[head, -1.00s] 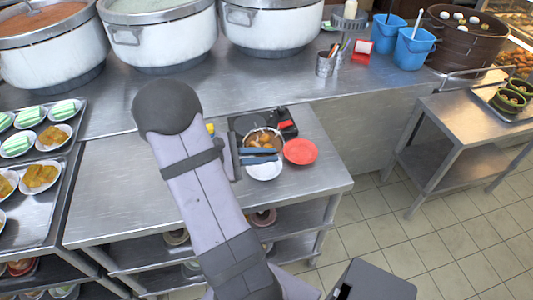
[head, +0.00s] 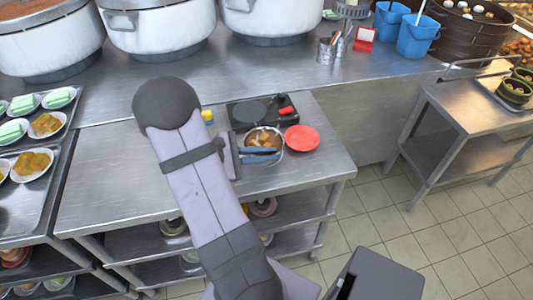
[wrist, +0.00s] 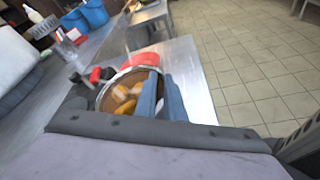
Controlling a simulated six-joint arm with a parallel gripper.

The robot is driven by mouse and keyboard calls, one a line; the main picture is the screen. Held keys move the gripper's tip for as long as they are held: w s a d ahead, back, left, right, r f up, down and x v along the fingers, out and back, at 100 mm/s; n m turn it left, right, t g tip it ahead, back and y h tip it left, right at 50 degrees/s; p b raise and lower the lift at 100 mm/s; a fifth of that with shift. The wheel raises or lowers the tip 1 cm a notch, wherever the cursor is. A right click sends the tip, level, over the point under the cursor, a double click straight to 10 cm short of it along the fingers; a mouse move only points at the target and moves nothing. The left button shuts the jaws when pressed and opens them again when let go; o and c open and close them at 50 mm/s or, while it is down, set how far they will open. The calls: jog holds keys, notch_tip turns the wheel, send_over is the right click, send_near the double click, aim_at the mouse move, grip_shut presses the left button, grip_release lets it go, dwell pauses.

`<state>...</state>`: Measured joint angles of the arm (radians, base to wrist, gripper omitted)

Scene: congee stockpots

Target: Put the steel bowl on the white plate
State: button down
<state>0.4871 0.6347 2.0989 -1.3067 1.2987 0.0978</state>
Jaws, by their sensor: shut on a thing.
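The steel bowl (head: 281,145), holding brown food with orange pieces, is between me and the burner; it also shows in the wrist view (wrist: 101,97). My gripper (head: 272,155) is shut on the near side of the bowl; its blue fingers show in the wrist view (wrist: 161,92). The white plate (head: 264,164) is mostly hidden under the bowl and fingers, with only a pale near edge showing. The bowl appears over the plate; I cannot tell whether they touch.
A red plate (head: 302,138) lies just right of the bowl. A black burner (head: 250,111) with a red-marked part stands behind it, and a small yellow item (head: 207,116) is to the left. The steel table (head: 110,185) is clear at left.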

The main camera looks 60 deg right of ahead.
jog(key=shift+f+b, duration=0.3)
dwell(0.5)
jog(key=c, duration=1.8)
grip_release()
jog(key=shift+f, duration=0.1)
jog(key=shift+c, duration=1.2)
jog(key=shift+w+a, duration=0.15)
jog(key=shift+p+v, duration=1)
jog(key=shift+v, duration=1.35)
jog(key=shift+r, duration=0.25)
